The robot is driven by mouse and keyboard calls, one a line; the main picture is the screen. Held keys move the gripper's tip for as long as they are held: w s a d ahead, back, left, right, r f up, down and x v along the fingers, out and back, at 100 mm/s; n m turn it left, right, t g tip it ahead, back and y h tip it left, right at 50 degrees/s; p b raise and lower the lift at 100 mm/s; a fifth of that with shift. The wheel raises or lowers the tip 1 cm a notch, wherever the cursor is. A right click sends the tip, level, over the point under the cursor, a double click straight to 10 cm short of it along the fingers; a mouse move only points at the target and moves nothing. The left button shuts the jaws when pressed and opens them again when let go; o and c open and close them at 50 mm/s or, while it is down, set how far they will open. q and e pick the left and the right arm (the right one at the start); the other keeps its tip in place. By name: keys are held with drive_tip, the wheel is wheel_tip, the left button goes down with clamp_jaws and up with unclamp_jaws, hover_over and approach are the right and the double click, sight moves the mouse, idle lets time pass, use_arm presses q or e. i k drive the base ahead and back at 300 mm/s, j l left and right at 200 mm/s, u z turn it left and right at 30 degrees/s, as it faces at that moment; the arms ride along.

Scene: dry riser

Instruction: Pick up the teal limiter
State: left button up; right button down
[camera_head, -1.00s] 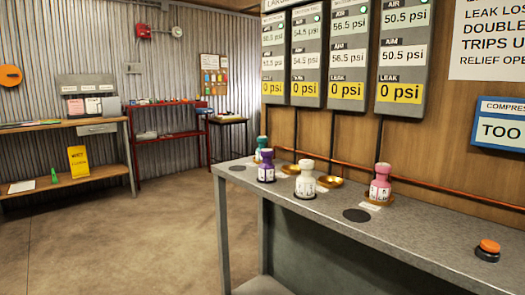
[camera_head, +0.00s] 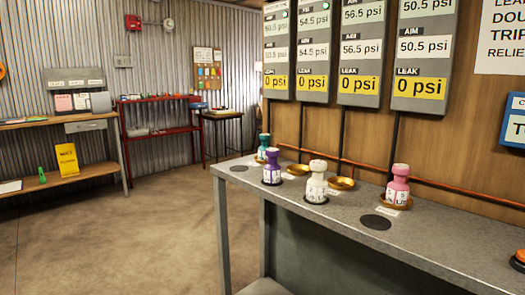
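The teal limiter (camera_head: 263,147) stands upright at the far end of the grey bench (camera_head: 436,240). It is partly hidden behind the purple limiter (camera_head: 272,167). A white limiter (camera_head: 316,182) stands nearer, on a dark round pad. A pink limiter (camera_head: 397,185) stands further right on a brass dish. Neither of my grippers shows in the head view.
Empty brass dishes (camera_head: 341,183) and bare dark pads (camera_head: 376,222) lie on the bench. An orange button (camera_head: 519,260) sits at its right. Gauge panels (camera_head: 420,55) hang on the wall behind. The concrete floor (camera_head: 150,225) left of the bench is clear.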

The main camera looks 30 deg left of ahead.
sight(265, 138)
drive_tip(key=i+j, duration=0.15)
drive_tip(key=j, duration=0.35)
drive_tip(key=i+j+z, duration=0.1)
drive_tip(key=j, duration=0.35)
drive_tip(key=i+j, duration=0.15)
drive_tip(key=j, duration=0.35)
drive_tip(key=i+j+z, duration=0.1)
drive_tip(key=j, duration=0.4)
drive_tip(key=i+j+z, duration=0.1)
drive_tip(key=j, duration=0.4)
drive_tip(key=i+j, duration=0.15)
drive_tip(key=j, duration=0.35)
drive_tip(key=i+j+z, duration=0.1)
drive_tip(key=j, duration=0.4)
